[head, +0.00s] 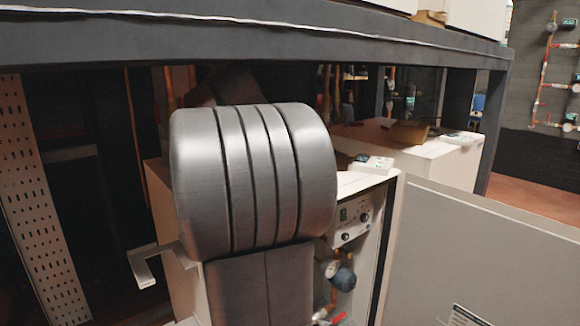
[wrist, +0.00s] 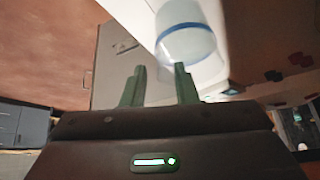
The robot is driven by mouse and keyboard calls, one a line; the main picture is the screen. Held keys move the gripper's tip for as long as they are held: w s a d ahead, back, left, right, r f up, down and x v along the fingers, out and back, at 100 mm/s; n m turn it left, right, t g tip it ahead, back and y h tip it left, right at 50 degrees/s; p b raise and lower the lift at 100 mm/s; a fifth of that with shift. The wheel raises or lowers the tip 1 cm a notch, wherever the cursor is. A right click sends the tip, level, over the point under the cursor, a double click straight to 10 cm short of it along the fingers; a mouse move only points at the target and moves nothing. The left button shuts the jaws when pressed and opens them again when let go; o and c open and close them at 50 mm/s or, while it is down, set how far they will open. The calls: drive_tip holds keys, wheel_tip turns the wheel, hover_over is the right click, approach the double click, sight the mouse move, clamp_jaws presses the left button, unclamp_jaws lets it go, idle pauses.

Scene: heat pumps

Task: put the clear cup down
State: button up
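The clear cup (wrist: 186,42) shows at the top of the wrist view, translucent with a blue band. It is beside a white surface (wrist: 212,72); I cannot tell whether it rests on it. My gripper (wrist: 158,70) has two green fingers spread apart, with nothing visible between them. The right fingertip is close to the cup's near edge in the picture; I cannot tell whether they touch. The cup and my gripper do not show in the head view, where my own arm fills the middle.
An open white cabinet (head: 385,240) with a control panel (head: 354,215) and pipes stands behind my arm. A small white device (head: 372,164) lies on its top. A dark beam (head: 250,40) crosses above. A grey panel (head: 490,245) is at the right, a perforated strip (head: 35,200) at the left.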

drive_tip(key=s+a+r+p, duration=0.1)
drive_tip(key=s+a+p, duration=0.1)
drive_tip(key=a, duration=0.4)
drive_tip(key=s+a+r+p, duration=0.1)
drive_tip(key=s+a+p, duration=0.1)
drive_tip(key=a, duration=0.5)
drive_tip(key=shift+r+p, duration=0.25)
drive_tip(key=shift+p, duration=0.05)
